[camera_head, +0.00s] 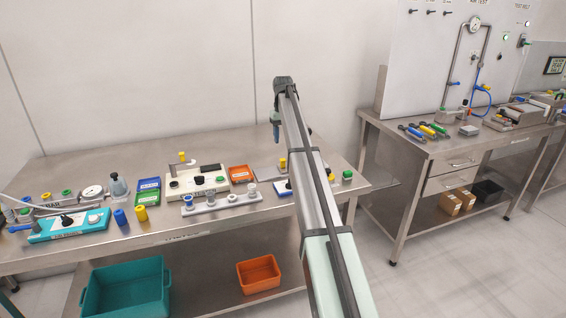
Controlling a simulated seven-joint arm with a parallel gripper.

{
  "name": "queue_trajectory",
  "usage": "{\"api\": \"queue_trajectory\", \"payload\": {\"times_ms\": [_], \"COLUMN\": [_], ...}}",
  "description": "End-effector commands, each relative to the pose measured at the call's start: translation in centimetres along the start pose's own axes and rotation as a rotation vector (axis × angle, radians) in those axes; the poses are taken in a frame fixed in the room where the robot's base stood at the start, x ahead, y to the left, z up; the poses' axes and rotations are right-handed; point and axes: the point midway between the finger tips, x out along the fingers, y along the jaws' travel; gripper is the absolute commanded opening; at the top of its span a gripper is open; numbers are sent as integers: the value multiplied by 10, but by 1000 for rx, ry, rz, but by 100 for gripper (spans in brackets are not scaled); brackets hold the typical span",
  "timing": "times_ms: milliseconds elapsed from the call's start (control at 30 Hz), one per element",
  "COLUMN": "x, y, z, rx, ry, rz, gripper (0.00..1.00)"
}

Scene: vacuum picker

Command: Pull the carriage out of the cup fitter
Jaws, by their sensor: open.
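My gripper (276,135) hangs from the far end of my arm, above the back right part of the left bench (110,168). It is small and partly hidden by the arm; I see nothing held in it. A teal device (68,228) with a black knob sits at the front left. I cannot read which is the cup fitter, and cannot make out its carriage.
My arm hides part of the bench's right side. A right-hand bench (446,152) holds tools. The air above the left bench is clear.

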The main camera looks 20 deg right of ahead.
Motion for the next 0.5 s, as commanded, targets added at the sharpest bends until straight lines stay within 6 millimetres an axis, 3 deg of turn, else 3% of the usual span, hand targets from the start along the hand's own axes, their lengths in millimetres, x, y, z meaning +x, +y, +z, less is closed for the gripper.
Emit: {"api": "queue_trajectory", "payload": {"times_ms": [500], "x": [88], "y": [0], "z": [1], "rx": [-2], "ry": [0], "rz": [-1], "gripper": [47]}}
